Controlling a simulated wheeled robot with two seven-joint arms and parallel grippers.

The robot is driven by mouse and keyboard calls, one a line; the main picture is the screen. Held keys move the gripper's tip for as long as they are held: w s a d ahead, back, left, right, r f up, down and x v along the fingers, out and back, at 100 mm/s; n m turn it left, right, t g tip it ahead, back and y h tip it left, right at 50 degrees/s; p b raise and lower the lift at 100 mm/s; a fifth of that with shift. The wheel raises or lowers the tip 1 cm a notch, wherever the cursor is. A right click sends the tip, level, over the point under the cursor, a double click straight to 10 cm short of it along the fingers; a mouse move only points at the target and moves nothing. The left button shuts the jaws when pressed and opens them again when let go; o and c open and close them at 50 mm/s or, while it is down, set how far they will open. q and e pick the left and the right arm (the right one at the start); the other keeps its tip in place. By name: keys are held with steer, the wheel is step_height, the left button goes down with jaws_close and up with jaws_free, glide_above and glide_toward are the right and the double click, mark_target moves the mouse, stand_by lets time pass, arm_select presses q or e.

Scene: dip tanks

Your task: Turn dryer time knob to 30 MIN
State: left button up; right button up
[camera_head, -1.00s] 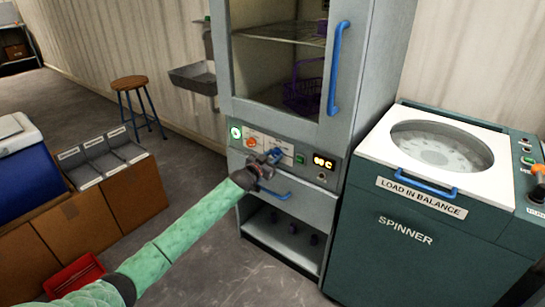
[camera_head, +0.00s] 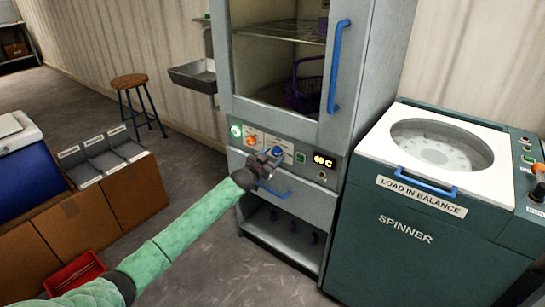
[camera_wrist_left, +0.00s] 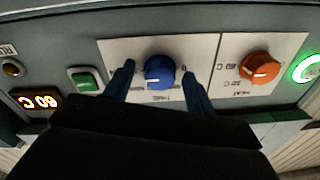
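The blue time knob (camera_wrist_left: 159,72) sits on a white label plate on the dryer's control panel; its pointer direction and scale marks are too small to read. It also shows in the head view (camera_head: 277,151). My left gripper (camera_wrist_left: 158,78) is open, with one finger on each side of the knob and a visible gap to each. In the head view my left gripper (camera_head: 272,157) is in front of the panel, just below the knob. The dryer (camera_head: 345,150) stands upright with its display (camera_head: 323,161) lit, reading 60 C. My right gripper is out of view.
An orange heat knob (camera_wrist_left: 260,68), a green button (camera_wrist_left: 85,80) and a lit green ring (camera_wrist_left: 306,68) flank the time knob. A blue drawer handle (camera_head: 275,191) is just below my gripper. The spinner (camera_head: 420,235) stands close on the right.

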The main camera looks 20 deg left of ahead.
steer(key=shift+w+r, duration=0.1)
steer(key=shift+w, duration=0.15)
